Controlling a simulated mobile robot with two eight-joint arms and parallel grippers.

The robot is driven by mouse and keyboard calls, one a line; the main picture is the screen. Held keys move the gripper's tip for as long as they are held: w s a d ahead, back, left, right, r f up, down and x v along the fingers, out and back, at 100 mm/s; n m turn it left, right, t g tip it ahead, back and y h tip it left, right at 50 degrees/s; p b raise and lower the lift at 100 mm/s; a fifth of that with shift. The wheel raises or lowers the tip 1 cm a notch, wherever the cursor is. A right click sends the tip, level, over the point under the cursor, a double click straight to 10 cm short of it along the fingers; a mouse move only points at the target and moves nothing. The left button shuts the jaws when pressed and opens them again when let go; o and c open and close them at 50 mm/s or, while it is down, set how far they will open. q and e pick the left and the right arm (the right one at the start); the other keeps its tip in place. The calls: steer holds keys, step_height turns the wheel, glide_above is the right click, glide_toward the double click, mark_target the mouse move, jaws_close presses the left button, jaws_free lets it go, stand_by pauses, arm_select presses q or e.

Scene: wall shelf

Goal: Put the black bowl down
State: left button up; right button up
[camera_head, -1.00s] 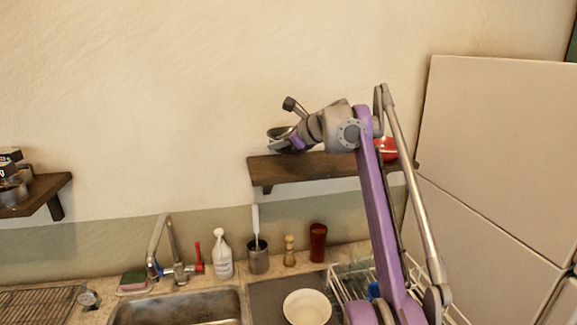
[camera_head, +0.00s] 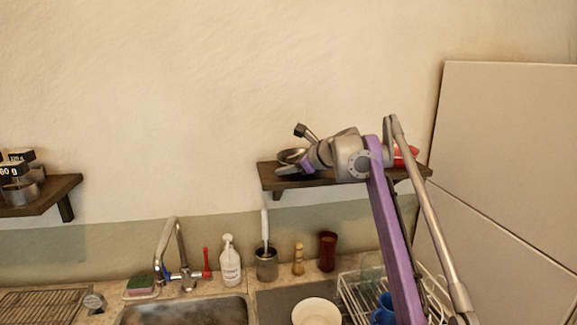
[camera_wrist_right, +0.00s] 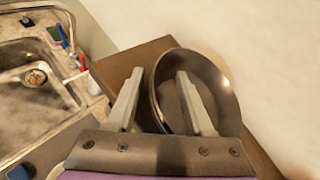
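The black bowl (camera_head: 291,155) is on the left part of the wooden wall shelf (camera_head: 272,180), partly hidden by my right gripper (camera_head: 299,168). In the right wrist view the bowl (camera_wrist_right: 222,82) is dark and shiny, its opening facing the camera at a slant. The right gripper (camera_wrist_right: 160,100) is open, its fingers well apart. One finger is over the inside of the bowl and the other is outside its left rim, over the shelf (camera_wrist_right: 120,65). Whether a finger touches the bowl, I cannot tell. My left gripper is not in view.
A red bowl (camera_head: 406,155) is on the right part of the shelf, partly behind my right arm. Below are a sink (camera_head: 185,312), a soap bottle (camera_head: 230,262), a dark red cup (camera_head: 327,250), a white bowl (camera_head: 315,312) and a dish rack (camera_head: 355,305).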

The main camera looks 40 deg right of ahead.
steer(key=shift+r, duration=0.1)
steer(key=v, duration=1.2)
steer(key=s+a+f+n+g+y, duration=0.1)
steer(key=s+a+f+n+g, duration=0.2)
steer(key=a+f+n, duration=0.7)
steer(key=s+a+f+n+g+y, duration=0.15)
steer(key=a+f+n, duration=0.45)
steer(key=a+f, duration=0.8)
steer(key=s+a+f+n+g, duration=0.1)
steer(key=s+a+f+n, duration=0.2)
steer(key=s+f+n, duration=0.2)
steer(key=s+a+f+n+g+h, duration=0.1)
steer(key=s+a+f+n, duration=0.2)
steer(key=s+f, duration=0.3)
steer(key=s+a+f+n+g+h, duration=0.1)
steer(key=s+a+f+n, duration=0.2)
steer(key=s+f+n, duration=0.3)
step_height(320, 180, down, 4)
steer(key=shift+a+f+n+h, duration=0.1)
steer(key=shift+n+h, duration=0.15)
steer(key=shift+n, duration=0.05)
